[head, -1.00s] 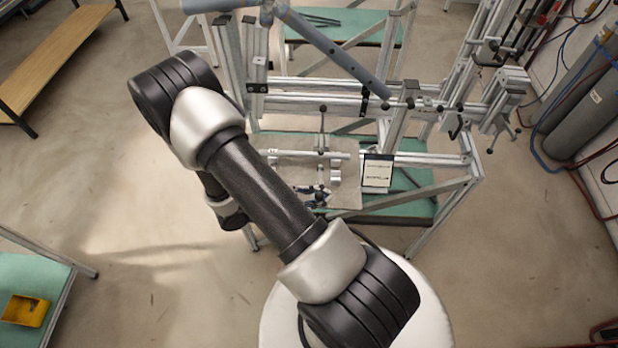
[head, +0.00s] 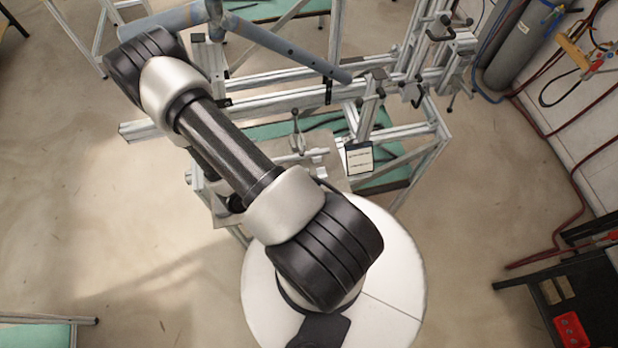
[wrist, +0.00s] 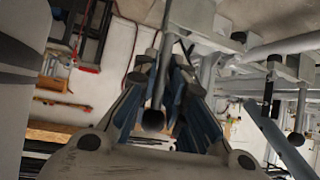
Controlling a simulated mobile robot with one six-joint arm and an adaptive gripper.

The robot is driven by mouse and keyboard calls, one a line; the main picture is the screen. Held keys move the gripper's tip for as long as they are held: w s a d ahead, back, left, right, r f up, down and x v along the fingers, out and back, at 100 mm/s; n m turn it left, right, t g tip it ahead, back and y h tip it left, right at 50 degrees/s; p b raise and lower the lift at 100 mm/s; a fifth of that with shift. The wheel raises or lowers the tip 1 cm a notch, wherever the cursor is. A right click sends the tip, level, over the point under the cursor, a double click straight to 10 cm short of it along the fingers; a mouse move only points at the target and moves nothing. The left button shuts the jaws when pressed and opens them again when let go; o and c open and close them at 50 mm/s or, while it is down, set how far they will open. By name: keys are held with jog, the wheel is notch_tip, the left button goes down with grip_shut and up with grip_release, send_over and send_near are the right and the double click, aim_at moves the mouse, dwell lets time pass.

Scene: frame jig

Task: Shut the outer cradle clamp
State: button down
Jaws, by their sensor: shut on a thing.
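In the wrist view my gripper (wrist: 170,78) has its blue-lined fingers closed around a thin grey rod with a dark round knob (wrist: 153,120). The rod looks like a clamp lever; I cannot tell whether it belongs to the outer cradle clamp. In the head view my own arm hides the gripper and what it holds. The jig (head: 290,100) carries a blue-grey tube (head: 290,50) across its top. An upright black-knobbed lever (head: 296,125) stands at the jig's middle. Other clamps (head: 411,93) sit at its right end. Which clamp is the outer one is unclear.
A small white-faced panel (head: 359,158) stands on the jig near the levers. Grey cylinders (head: 515,55) and hoses line the right wall. A black bench (head: 575,300) with a red item is at lower right. The floor at left is mostly clear.

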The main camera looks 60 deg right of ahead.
jog(key=shift+d+r, duration=0.1)
jog(key=c, duration=1.7)
grip_release()
jog(key=v, duration=0.7)
jog(key=shift+w+r, duration=0.1)
jog(key=shift+w, duration=0.1)
